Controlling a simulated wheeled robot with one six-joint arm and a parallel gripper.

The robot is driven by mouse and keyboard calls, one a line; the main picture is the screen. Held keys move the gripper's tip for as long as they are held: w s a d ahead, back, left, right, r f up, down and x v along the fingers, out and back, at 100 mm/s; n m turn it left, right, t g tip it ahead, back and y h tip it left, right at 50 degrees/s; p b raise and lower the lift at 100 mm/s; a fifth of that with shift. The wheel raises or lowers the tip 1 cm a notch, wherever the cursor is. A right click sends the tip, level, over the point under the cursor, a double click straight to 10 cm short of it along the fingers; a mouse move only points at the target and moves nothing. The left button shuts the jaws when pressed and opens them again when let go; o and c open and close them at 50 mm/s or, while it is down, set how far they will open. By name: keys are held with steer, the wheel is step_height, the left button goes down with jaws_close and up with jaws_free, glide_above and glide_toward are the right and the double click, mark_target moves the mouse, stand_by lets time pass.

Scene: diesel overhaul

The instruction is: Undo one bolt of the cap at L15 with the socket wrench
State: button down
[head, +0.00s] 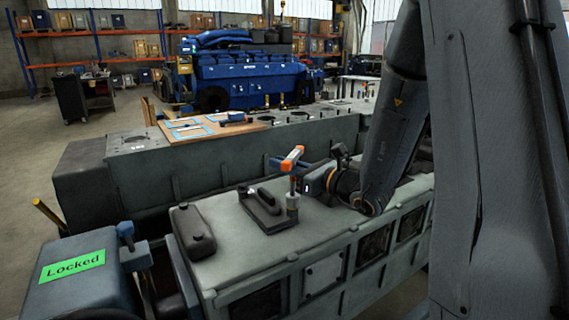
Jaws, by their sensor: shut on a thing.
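The socket wrench (293,160) has an orange and blue top and stands upright, its lower end by the right end of a dark cap (265,208). My gripper (298,184) reaches in from the right and is shut on the wrench's shaft. The cap is a flat dark plate with a raised grip, lying on top of the grey engine block (235,240). I cannot tell whether the socket sits on a bolt, and no L15 marking can be read. The bolts are too small to make out.
A dark rounded box (192,232) lies left of the cap on the block. A blue-grey unit with a green "Locked" sign (72,266) stands front left. Behind is a second grey block (190,165) with a wooden board (190,138). Open floor lies to the left.

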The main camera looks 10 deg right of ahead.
steer(key=shift+s+a+n+g+y, duration=0.1)
steer(key=shift+a+n+g+y, duration=0.1)
steer(key=shift+n+g+y, duration=0.5)
steer(key=shift+s+a+n+g+y, duration=0.15)
steer(key=shift+n+g+y, duration=0.4)
steer(key=shift+g+y, duration=0.15)
steer(key=shift+s+a+n+g+y, duration=0.1)
steer(key=shift+a+n+g+y, duration=0.1)
steer(key=shift+n+g+y, duration=0.5)
steer(key=s+n+g+y, duration=0.1)
steer(key=n+g, duration=0.2)
steer(key=g, duration=0.1)
steer(key=s+n+g+y, duration=0.1)
steer(key=n+g, duration=0.1)
steer(key=g, duration=0.2)
steer(key=s+n+g+y, duration=0.1)
steer(key=n+g, duration=0.2)
steer(key=g, duration=0.2)
steer(key=shift+a+n, duration=0.35)
steer(key=shift+w+r, duration=0.1)
steer(key=shift+r, duration=0.1)
